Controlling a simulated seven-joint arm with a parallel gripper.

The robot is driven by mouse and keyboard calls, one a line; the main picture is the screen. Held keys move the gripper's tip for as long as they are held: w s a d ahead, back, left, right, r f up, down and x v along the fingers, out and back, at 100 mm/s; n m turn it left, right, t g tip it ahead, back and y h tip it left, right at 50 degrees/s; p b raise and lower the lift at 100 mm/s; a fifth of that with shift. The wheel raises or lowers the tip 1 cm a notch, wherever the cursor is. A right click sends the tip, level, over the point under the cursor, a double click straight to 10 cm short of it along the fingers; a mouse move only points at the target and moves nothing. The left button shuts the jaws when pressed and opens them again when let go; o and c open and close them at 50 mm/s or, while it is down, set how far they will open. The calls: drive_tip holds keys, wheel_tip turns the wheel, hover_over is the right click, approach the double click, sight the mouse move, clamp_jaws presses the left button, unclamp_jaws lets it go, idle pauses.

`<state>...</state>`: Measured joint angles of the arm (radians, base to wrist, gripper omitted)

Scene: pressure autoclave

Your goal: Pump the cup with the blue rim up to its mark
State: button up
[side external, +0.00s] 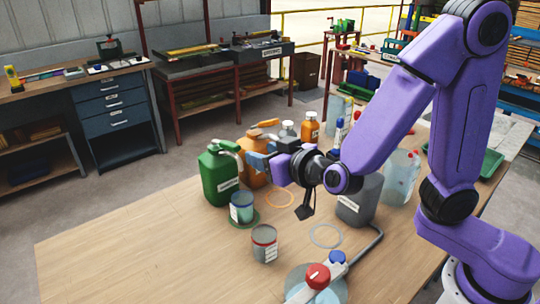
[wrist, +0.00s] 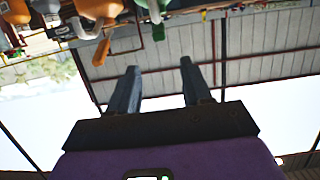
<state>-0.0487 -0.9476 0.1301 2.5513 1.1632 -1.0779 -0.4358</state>
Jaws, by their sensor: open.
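The cup with the blue rim (side external: 238,215) stands upright on a green ring (side external: 256,220) on the table, in front of the green jug (side external: 211,180), which has a green pump top. Its fill level and mark are too small to read. My gripper (side external: 259,161) is open and empty, held level above and behind the cup, in front of the orange jug (side external: 247,177) and partly covering it. In the wrist view my gripper (wrist: 159,68) shows two separated fingers with nothing between them. The orange jug (wrist: 98,9) is at the top left there.
A red-rimmed cup (side external: 264,246) stands nearer the front. An orange ring (side external: 250,206) and a pale ring (side external: 325,246) lie empty. A grey jug (side external: 356,203), bottles and a hose (side external: 371,247) crowd the right. The table's left front (side external: 130,245) is clear.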

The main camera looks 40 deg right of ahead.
drive_tip(key=shift+s+r, duration=0.1)
drive_tip(key=shift+s, duration=0.45)
